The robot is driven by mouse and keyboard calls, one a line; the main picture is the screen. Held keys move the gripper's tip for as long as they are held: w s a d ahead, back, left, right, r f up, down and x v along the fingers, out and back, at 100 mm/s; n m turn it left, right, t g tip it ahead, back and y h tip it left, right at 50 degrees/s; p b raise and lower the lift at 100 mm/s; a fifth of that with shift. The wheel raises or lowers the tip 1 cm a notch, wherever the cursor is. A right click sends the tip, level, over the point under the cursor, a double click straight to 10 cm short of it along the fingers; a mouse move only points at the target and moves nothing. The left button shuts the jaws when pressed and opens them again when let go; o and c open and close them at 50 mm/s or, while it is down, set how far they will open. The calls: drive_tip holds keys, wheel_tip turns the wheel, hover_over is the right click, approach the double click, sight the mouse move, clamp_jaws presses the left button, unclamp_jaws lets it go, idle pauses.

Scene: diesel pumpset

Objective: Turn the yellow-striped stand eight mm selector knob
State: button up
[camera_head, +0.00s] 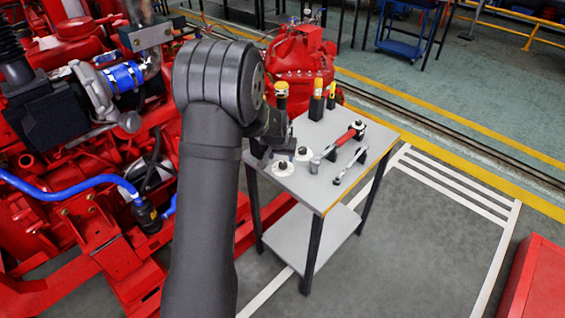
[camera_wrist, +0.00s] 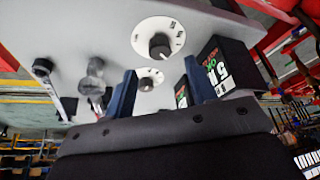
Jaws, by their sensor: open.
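The grey-topped stand (camera_head: 312,190) carries two white dials, a left one (camera_head: 283,168) and a right one (camera_head: 303,154). In the wrist view one dial with a black knob (camera_wrist: 158,46) lies beyond my fingertips, its face marked in small, unreadable characters. The other dial's knob (camera_wrist: 147,84) shows between my fingers, apparently without contact. I cannot tell which is the eight mm selector. My gripper (camera_wrist: 160,66) is open and empty, low over the stand's left side. In the head view my gripper (camera_head: 262,148) is dark and its fingertips are hard to make out.
A red-handled hammer (camera_head: 337,146) and a wrench (camera_head: 350,166) lie right of the dials. Black holders with yellow-orange tops (camera_head: 317,100) stand at the back. A labelled black box (camera_wrist: 220,66) is close to my right finger. The red engine (camera_head: 80,190) fills the left.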

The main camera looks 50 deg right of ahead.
sight(283, 163)
drive_tip(key=x, duration=0.5)
drive_tip(key=shift+d+f, duration=0.1)
drive_tip(key=shift+f, duration=0.2)
drive_tip(key=c, duration=1)
